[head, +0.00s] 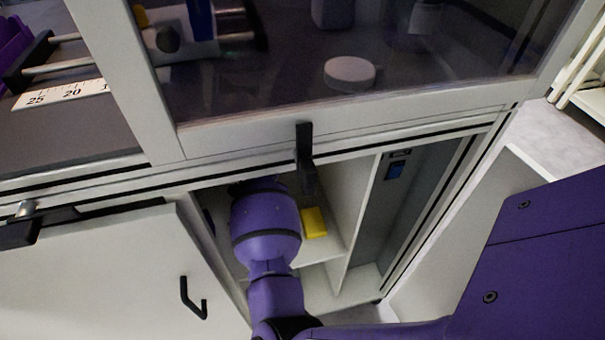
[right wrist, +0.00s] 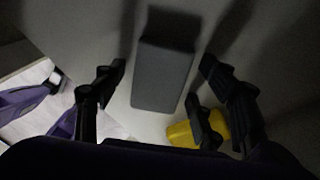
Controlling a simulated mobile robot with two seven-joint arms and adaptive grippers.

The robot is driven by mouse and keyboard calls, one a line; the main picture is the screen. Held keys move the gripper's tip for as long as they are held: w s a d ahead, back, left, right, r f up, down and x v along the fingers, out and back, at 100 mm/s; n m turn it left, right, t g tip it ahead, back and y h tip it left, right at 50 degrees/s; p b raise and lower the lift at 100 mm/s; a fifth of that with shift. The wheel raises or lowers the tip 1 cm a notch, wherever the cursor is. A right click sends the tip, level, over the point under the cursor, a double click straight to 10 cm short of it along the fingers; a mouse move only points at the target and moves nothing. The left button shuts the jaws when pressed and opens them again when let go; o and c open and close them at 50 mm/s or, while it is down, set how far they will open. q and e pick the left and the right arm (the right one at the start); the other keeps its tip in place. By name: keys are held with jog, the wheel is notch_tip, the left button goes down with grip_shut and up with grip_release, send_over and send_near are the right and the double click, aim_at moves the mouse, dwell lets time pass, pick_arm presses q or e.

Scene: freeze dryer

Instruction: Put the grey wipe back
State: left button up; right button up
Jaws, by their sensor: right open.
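The grey wipe (right wrist: 162,80), a plain grey block, lies on the pale shelf surface in the right wrist view. My right gripper (right wrist: 163,66) is open, with its black fingers on either side of the wipe and visible gaps between them and it. I cannot tell how far above or in front of the wipe the fingers are. In the head view my purple right arm reaches into the open cabinet, and its gripper and the wipe are hidden there. My left gripper is in neither view.
A yellow block (head: 314,222) sits on the cabinet shelf (head: 318,248); it also shows close by the right-hand finger in the wrist view (right wrist: 182,134). A cabinet door (head: 110,265) stands open at left. A black handle (head: 305,155) hangs above the opening.

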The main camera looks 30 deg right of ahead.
notch_tip(320, 180, up, 8)
jog(key=shift+w+a+r+p, duration=0.1)
jog(key=shift+w+p, duration=0.05)
jog(key=shift+p, duration=0.7)
